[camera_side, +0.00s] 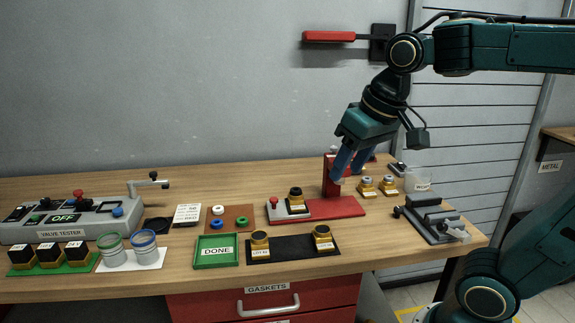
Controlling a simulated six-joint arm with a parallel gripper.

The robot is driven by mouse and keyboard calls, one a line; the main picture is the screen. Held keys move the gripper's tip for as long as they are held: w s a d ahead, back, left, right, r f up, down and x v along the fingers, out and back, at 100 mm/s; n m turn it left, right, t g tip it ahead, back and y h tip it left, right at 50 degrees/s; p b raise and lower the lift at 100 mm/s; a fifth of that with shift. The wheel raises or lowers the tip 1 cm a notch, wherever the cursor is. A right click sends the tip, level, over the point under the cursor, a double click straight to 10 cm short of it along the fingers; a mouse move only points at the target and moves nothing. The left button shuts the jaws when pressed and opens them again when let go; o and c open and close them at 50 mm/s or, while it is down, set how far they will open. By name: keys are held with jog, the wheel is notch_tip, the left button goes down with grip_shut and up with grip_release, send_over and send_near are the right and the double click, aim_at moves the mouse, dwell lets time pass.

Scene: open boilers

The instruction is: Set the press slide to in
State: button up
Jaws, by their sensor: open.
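The red press (331,207) stands right of the table's middle, with a flat base and an upright column. Its grey slide (287,211) with a red knob (273,202) sits at the left end of the base, out to the left of the column. A brass part with a black top (295,197) stands on the slide. My gripper (348,171) points down beside the press column, its blue fingers apart and nothing visible between them. The fingers partly hide the column, and I cannot tell whether they touch it. The gripper is to the right of the slide and knob.
A green DONE tray (216,263) and a black mat (291,247) with brass parts lie in front. Brass parts (367,187) and a grey vise (433,220) stand to the right. The valve tester (70,216) is at left. A red lever (330,37) projects from the wall above.

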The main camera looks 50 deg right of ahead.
jog(key=w+d+r+m+g, duration=0.1)
jog(key=w+d+r+m, duration=0.1)
jog(key=w, duration=0.6)
jog(key=m+g, duration=0.3)
jog(key=m, duration=0.4)
send_over(274, 199)
notch_tip(274, 199, down, 9)
jog(key=shift+f, duration=0.2)
jog(key=shift+w+f, duration=0.1)
notch_tip(274, 199, down, 14)
jog(key=shift+r, duration=0.2)
grip_shut()
